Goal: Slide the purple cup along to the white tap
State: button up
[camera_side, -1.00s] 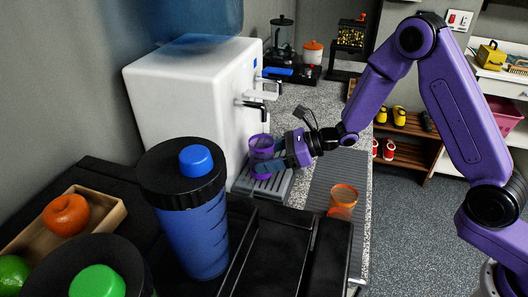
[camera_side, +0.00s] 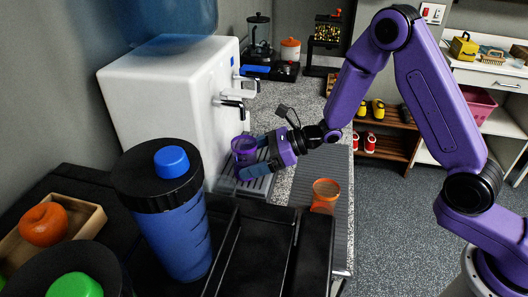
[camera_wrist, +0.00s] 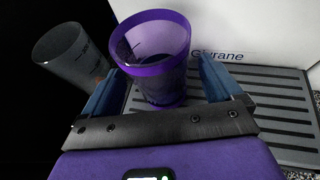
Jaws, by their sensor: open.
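The purple see-through cup (camera_side: 244,148) stands upright on the slatted drip tray (camera_side: 262,187) before the white water dispenser (camera_side: 150,95). My gripper (camera_side: 252,156) reaches in from the right, its fingers open on either side of the cup; a finger hides the cup's lower part. In the wrist view the cup (camera_wrist: 152,50) sits between the blue fingers of my gripper (camera_wrist: 160,72), with a gap at the right finger; contact at the left is unclear. On the dispenser, a tap with a white lever (camera_side: 240,87) is farther back, and a black tap (camera_side: 230,104) is nearer the cup.
An orange cup (camera_side: 325,195) stands right of my gripper. A tall blue bottle (camera_side: 178,215) stands in front of the dispenser. The wrist view shows a grey cup (camera_wrist: 70,57) left of the purple one. The counter behind my gripper (camera_side: 292,100) looks clear.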

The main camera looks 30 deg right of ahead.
jog(key=v, duration=1.7)
jog(key=shift+d, duration=0.2)
jog(key=s+a+n+g+h, duration=0.1)
jog(key=s+a+n+g, duration=0.1)
jog(key=s+n+g, duration=0.45)
jog(key=s+a+n+g+h, duration=0.1)
jog(key=s+a+n+g, duration=0.25)
jog(key=s+n, duration=0.5)
jog(key=s+d+n+t+h, duration=0.3)
jog(key=s+d+n+h, duration=0.6)
jog(key=n, duration=1.2)
jog(key=shift+s+d+r+t, duration=0.4)
jog(key=shift+s+d, duration=0.55)
jog(key=shift+s, duration=0.75)
